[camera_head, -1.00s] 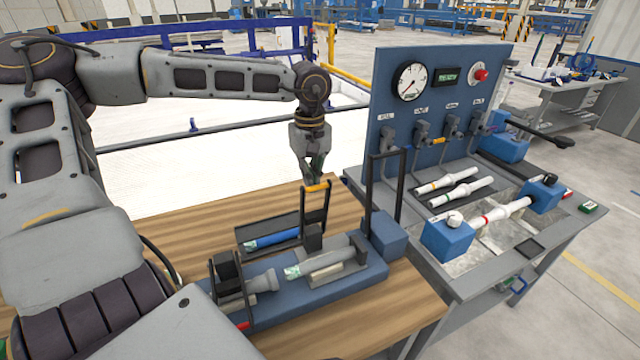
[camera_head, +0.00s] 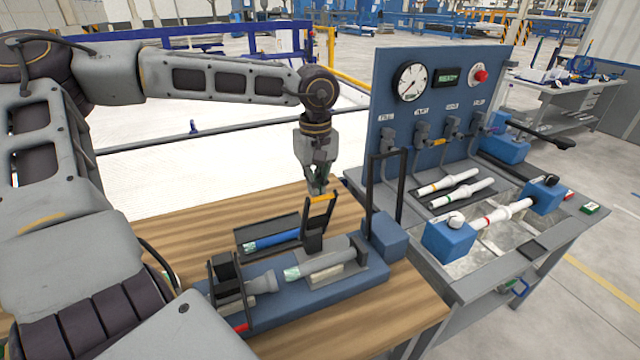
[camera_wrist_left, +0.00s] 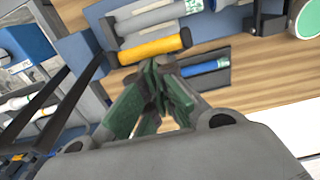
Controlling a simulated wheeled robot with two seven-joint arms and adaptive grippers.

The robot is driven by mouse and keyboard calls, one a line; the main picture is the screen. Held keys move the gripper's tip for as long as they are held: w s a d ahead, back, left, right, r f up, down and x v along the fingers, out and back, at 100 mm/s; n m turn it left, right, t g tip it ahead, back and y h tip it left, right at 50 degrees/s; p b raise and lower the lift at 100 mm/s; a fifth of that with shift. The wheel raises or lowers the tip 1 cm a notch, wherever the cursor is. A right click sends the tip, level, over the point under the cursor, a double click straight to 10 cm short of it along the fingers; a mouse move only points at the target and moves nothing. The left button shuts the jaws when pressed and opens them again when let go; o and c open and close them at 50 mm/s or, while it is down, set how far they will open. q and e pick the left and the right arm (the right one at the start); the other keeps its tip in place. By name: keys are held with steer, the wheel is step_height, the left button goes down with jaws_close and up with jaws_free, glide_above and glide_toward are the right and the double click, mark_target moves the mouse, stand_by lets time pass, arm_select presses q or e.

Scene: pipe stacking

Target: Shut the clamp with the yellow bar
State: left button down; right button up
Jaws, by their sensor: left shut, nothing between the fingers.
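The clamp's yellow bar (camera_head: 321,198) tops a black handle frame that leans over the blue fixture base (camera_head: 290,308). A grey pipe (camera_head: 322,262) lies in the cradle beneath it. My left gripper (camera_head: 317,188) is shut and empty, pointing down right at the bar's far side. In the left wrist view the shut green fingers (camera_wrist_left: 158,76) are close to the yellow bar (camera_wrist_left: 152,48); I cannot tell whether they touch. My right gripper is not in view.
A tall black handle frame (camera_head: 386,180) stands up at the fixture's right end. A black tray with a blue pipe (camera_head: 270,240) lies behind the base. A test bench with a gauge panel (camera_head: 440,85) stands at right. The wooden table's left part is clear.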

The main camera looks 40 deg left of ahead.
arm_select(q)
steer(key=shift+s+d+f, duration=0.15)
steer(key=shift+s+d, duration=0.1)
steer(key=shift+d, duration=0.2)
steer(key=shift+s+d+f+b, duration=0.15)
steer(key=shift+s+d+b, duration=0.15)
steer(key=shift+d+b, duration=0.3)
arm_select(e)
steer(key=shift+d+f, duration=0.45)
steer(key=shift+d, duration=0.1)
arm_select(q)
steer(key=shift+s+d, duration=0.1)
steer(key=shift+d, duration=0.1)
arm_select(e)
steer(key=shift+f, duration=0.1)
arm_select(q)
steer(key=shift+s+d+f+b, duration=0.2)
steer(key=shift+s+d+b, duration=0.05)
steer(key=shift+d, duration=0.2)
steer(key=shift+s+d+f+b, duration=0.2)
steer(key=shift+s+d, duration=0.05)
steer(key=shift+d, duration=0.2)
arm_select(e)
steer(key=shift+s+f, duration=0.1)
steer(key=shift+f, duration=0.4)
arm_select(q)
steer(key=shift+d+f, duration=0.1)
steer(key=shift+d, duration=0.05)
